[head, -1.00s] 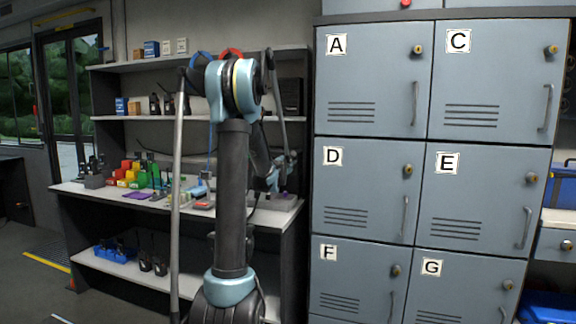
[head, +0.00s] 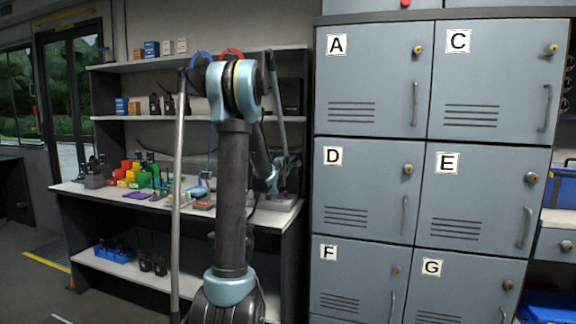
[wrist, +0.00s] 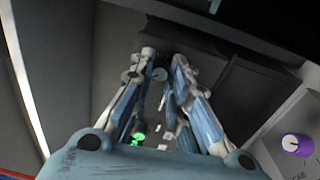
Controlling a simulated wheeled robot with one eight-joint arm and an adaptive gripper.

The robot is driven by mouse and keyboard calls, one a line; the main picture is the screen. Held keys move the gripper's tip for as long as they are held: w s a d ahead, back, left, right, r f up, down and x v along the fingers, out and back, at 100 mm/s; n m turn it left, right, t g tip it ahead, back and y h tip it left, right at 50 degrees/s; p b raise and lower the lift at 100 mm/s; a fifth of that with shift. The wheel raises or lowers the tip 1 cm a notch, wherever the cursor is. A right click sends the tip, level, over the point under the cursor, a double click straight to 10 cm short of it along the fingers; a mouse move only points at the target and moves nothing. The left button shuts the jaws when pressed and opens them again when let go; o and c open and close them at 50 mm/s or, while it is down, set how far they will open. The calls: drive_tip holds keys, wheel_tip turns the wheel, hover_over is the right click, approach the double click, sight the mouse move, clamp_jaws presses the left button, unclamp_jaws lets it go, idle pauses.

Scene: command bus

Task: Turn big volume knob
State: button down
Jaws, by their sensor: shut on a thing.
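The view is dark, so I cannot read any label or tell how far the knob is turned. A purple knob with a white cap (wrist: 297,143) sits apart at the right on a light panel. In the head view my gripper is small and partly hidden at the desk's right end, and the held knob cannot be made out.
A green light (wrist: 138,136) glows below the fingers in the wrist view. The desk (head: 120,201) carries coloured boxes and radios, with shelves above. Grey lockers (head: 372,190) stand close on the right of my arm. Floor is open at the left.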

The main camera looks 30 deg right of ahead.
drive_tip(key=shift+s+f, duration=0.1)
drive_tip(key=c, duration=1.5)
unclamp_jaws()
drive_tip(key=v, duration=1.1)
drive_tip(key=shift+s+a, duration=0.2)
drive_tip(key=shift+a, duration=0.2)
